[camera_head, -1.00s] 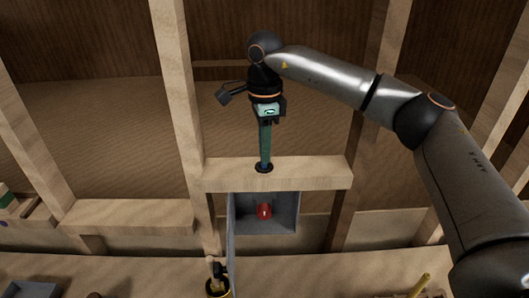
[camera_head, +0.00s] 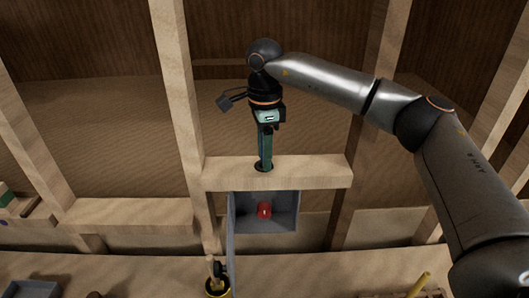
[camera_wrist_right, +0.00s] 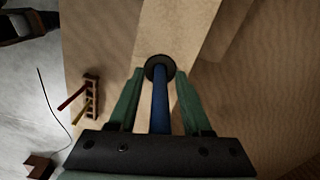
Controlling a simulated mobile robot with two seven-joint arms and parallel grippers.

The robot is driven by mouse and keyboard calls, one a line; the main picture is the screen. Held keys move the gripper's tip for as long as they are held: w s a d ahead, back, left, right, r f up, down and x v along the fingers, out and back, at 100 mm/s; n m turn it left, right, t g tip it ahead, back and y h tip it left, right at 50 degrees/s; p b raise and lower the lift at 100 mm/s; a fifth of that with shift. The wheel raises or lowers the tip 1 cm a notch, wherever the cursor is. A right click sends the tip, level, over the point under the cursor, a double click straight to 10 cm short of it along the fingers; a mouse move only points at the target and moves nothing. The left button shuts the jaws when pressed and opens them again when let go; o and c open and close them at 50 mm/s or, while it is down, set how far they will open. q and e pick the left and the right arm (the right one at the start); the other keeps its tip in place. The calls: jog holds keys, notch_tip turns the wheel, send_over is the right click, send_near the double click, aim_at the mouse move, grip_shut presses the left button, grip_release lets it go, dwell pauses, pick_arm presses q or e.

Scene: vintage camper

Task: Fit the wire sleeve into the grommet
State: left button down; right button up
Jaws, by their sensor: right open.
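The wire sleeve (camera_wrist_right: 160,112) is a slim blue rod. In the right wrist view it runs from between my right gripper's fingers to the grommet (camera_wrist_right: 159,69), with its far end at or in the opening; how deep it sits I cannot tell. The grommet is a dark ring in the wooden crossbeam, and it also shows in the head view (camera_head: 264,167). My right gripper (camera_wrist_right: 160,78) has green fingers, open, one on each side of the sleeve with gaps between. In the head view the right gripper (camera_head: 265,157) points down at the beam; its fingers mostly hide the sleeve. My left gripper is not in view.
The wooden crossbeam (camera_head: 315,172) joins an upright stud (camera_head: 178,90). Below it is an open grey box (camera_head: 285,218) with a red object (camera_head: 264,209). A black and yellow item (camera_head: 217,287) stands on the lower ledge. A small rack (camera_wrist_right: 91,95) holds red and yellow handles.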

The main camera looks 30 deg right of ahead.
notch_tip(320, 180, up, 12)
jog(key=shift+r, duration=0.2)
jog(key=shift+f, duration=0.1)
dwell(0.6)
